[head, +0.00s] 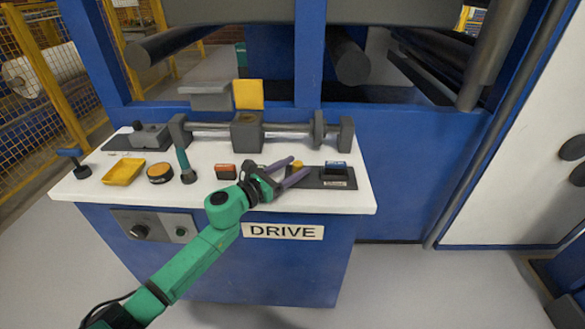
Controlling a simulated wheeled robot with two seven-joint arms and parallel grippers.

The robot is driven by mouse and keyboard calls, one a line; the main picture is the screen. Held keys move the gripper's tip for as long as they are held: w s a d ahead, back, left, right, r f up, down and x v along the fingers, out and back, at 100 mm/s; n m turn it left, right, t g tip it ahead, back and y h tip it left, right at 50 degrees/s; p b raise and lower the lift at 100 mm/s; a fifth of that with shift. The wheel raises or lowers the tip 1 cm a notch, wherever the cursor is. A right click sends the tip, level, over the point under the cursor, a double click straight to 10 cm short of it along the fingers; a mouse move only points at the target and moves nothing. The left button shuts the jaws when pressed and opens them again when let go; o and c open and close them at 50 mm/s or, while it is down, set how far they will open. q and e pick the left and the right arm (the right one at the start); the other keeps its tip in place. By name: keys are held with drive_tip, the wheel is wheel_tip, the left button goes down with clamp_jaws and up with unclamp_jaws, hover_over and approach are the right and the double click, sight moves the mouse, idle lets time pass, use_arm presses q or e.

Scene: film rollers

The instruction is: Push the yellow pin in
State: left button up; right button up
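A small yellow piece (298,164), which looks like the yellow pin, shows at the left part of a dark plate (312,181) on the white worktop. My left gripper (301,165) reaches in from the lower left, its two purple fingers spread apart. The fingertips are close around or just above the yellow piece. I cannot tell whether they touch it. Its lower part is hidden by the fingers. My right gripper is not in view.
The white worktop (350,200) also holds a blue-topped block (335,168), an orange block (225,171), a teal-handled lever (183,160), a yellow tray (124,171) and a round yellow-topped piece (160,171). A grey shaft assembly with a yellow plate (248,94) stands behind.

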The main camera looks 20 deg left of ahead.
use_arm(q)
drive_tip(key=shift+s, duration=0.1)
drive_tip(key=b+v, duration=0.2)
drive_tip(key=v, duration=0.9)
drive_tip(key=shift+s+a+f, duration=0.1)
drive_tip(key=shift+s+f, duration=0.05)
drive_tip(key=shift+f, duration=0.05)
drive_tip(key=v, duration=0.3)
drive_tip(key=shift+r, duration=0.15)
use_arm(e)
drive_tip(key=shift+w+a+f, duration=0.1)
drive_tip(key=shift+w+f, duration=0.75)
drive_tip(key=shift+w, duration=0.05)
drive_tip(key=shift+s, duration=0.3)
